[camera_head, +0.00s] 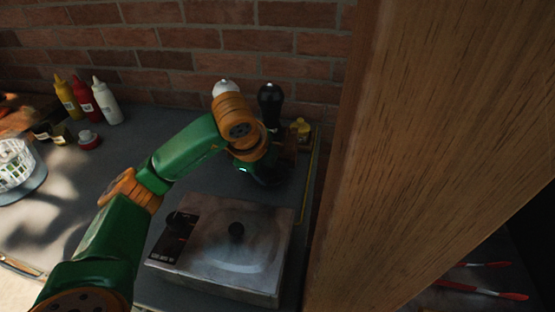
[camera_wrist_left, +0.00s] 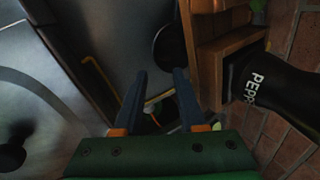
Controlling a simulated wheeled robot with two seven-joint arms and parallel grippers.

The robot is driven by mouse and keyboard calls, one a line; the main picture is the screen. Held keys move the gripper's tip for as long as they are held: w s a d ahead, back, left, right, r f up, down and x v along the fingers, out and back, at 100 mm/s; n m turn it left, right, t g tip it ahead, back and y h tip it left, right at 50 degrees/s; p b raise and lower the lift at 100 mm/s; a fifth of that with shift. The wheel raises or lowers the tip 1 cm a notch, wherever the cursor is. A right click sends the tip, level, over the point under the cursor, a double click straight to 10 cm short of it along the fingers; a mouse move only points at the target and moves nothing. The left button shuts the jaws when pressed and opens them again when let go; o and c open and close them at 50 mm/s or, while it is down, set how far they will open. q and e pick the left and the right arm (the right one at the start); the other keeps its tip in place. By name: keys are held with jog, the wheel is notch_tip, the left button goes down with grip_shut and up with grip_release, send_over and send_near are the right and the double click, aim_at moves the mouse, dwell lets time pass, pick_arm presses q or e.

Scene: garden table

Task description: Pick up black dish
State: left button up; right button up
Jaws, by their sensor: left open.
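A dark round thing (camera_wrist_left: 168,46), which looks like the black dish, shows in the left wrist view just beyond my fingertips, beside a wooden stand. Its right part is cut off by the stand or in shadow. My left gripper (camera_wrist_left: 159,77) is open, with its two blue-grey fingers apart and nothing seen held between them. In the head view my left gripper (camera_head: 262,174) reaches down at the back of the table, and the dish cannot be made out there. My right gripper is not in view.
A black pepper mill (camera_wrist_left: 262,88) stands close right of the wooden stand (camera_wrist_left: 228,62). A metal appliance with a lid (camera_head: 235,250) sits in front of my gripper. Sauce bottles (camera_head: 84,97) stand back left. A large wooden post (camera_head: 425,120) blocks the right side.

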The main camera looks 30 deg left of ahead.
aim_at(266, 193)
pick_arm(q)
jog(key=f, duration=0.1)
jog(key=w+a+f+p, duration=0.1)
jog(key=f, duration=0.1)
jog(key=f+p, duration=0.1)
jog(key=f, duration=0.1)
jog(key=shift+w+a+f, duration=0.2)
jog(key=shift+f, duration=0.05)
jog(key=shift+w+d+f, duration=0.15)
jog(key=shift+w+f, duration=0.05)
jog(key=shift+f, duration=0.1)
jog(key=shift+s+r, duration=0.1)
grip_shut()
dwell(0.7)
